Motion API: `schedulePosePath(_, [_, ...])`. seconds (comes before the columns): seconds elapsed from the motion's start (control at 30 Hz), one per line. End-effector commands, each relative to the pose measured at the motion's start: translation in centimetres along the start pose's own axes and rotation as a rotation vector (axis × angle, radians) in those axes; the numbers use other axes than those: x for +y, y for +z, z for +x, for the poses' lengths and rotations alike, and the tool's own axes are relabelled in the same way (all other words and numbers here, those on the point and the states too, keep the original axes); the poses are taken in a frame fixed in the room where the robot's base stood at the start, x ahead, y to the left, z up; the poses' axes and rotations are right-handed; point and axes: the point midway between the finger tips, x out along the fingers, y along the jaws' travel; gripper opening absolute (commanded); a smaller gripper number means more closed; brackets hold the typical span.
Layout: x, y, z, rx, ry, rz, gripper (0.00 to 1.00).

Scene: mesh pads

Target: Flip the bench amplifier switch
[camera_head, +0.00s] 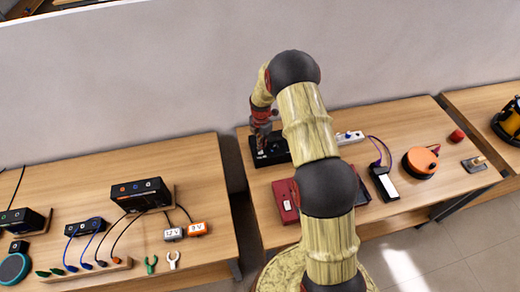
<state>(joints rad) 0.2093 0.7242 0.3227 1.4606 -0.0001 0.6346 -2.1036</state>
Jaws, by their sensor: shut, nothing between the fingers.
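A black box-shaped device (277,157) sits at the back left of the wooden table in front of me. It may be the bench amplifier, but I cannot read any label on it. My gripper (263,143) points down at its left part and is shut with nothing held. The gripper covers part of the device's top. I cannot make out a switch or tell whether the fingers touch the device. My arm hides the table behind it, to the right of the device.
A red box (285,200), a white-topped black device (385,184), an orange round device (420,162) and a white strip (349,137) share the table. A gap separates it from the left table (100,190), which holds black boxes and cables. A wall stands close behind.

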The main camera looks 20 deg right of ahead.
Motion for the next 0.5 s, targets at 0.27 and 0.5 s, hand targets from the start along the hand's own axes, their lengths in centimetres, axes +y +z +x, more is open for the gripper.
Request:
schedulePosePath(0.27, [0.0, 0.0, -2.2, -0.001, 0.001, 0.000, 0.00])
schedulePosePath(0.5, [0.0, 0.0, -3.9, 0.000, 0.000, 0.000, 0.00])
